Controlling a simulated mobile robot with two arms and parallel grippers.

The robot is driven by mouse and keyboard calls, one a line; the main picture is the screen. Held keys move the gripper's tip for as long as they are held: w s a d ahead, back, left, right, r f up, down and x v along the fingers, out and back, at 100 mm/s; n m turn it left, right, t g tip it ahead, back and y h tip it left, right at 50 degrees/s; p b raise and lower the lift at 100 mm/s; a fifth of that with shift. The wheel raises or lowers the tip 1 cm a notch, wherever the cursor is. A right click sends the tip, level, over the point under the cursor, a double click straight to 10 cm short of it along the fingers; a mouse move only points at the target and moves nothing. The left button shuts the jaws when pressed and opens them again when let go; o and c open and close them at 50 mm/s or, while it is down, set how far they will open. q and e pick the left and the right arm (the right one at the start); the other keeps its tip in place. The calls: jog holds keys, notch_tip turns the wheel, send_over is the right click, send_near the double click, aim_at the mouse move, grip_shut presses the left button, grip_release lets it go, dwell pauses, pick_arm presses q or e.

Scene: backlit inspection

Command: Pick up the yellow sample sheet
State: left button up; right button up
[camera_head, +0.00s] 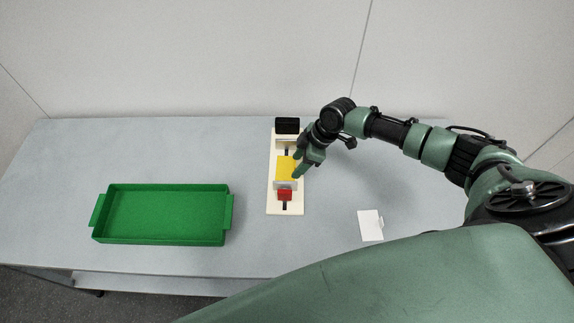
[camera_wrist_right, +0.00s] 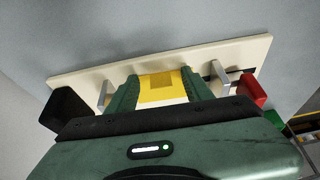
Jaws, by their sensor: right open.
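The yellow sample sheet (camera_head: 284,164) is in the middle of a long cream fixture (camera_head: 272,203) on the table. In the right wrist view the yellow sheet (camera_wrist_right: 158,82) shows between my fingers, with a darker yellow patch on it and a pale strip below it. My right gripper (camera_head: 297,168) is at the sheet, coming in from the right. In the right wrist view the gripper (camera_wrist_right: 162,92) is open, with one finger on each side of the sheet. Contact cannot be told. My left gripper is not in view.
The fixture carries a black block (camera_head: 287,126) at its far end, a red block (camera_head: 284,195) at its near end and grey uprights (camera_wrist_right: 220,78). A green tray (camera_head: 160,239) stands at left. A white plate (camera_head: 370,225) lies at right. The table (camera_head: 120,150) is otherwise clear.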

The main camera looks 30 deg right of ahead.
grip_shut()
jog(key=shift+r, duration=0.1)
